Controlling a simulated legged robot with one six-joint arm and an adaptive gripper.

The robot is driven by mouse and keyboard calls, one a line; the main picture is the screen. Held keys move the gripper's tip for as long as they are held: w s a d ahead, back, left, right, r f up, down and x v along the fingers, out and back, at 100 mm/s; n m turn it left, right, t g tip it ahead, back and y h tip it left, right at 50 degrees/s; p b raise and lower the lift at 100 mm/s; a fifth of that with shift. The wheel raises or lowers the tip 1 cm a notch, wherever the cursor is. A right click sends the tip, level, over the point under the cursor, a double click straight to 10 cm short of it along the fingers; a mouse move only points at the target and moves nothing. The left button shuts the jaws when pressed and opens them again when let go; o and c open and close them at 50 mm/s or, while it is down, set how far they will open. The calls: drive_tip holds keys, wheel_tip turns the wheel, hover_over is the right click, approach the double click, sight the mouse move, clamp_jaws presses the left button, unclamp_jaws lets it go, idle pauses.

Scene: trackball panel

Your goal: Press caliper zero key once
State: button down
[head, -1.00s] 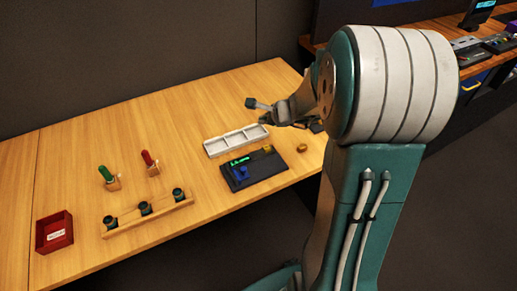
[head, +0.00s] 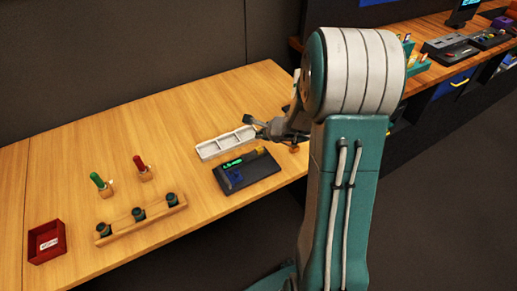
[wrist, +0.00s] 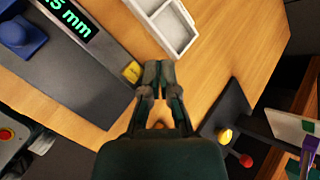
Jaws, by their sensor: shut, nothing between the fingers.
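The dark caliper panel (head: 262,172) lies on the wooden table, with a lit green readout (head: 233,163) and a blue part (head: 231,178). In the wrist view the readout (wrist: 68,16) ends in "5 mm", and the blue part (wrist: 20,36) is at the upper left. A small yellow key (wrist: 132,72) sits at the panel's edge; no marking on it is readable. My gripper (wrist: 158,76) is shut and empty, its tips just right of the yellow key in the wrist view.
A white divided tray (head: 225,143) lies behind the panel. A wooden rack (head: 140,217) with dark cups, a green-handled tool (head: 97,181), a red-handled tool (head: 139,162) and a red bin (head: 47,242) stand to the left. Bare table lies between them.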

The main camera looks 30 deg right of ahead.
sight(260, 149)
drive_tip(key=f, duration=0.3)
drive_tip(key=shift+d, duration=0.2)
drive_tip(key=shift+a+f, duration=0.15)
drive_tip(key=shift+f, duration=0.25)
idle(0.9)
drive_tip(key=shift+f, duration=0.3)
drive_tip(key=shift+f, duration=0.45)
idle(0.7)
idle(0.3)
drive_tip(key=shift+r, duration=0.85)
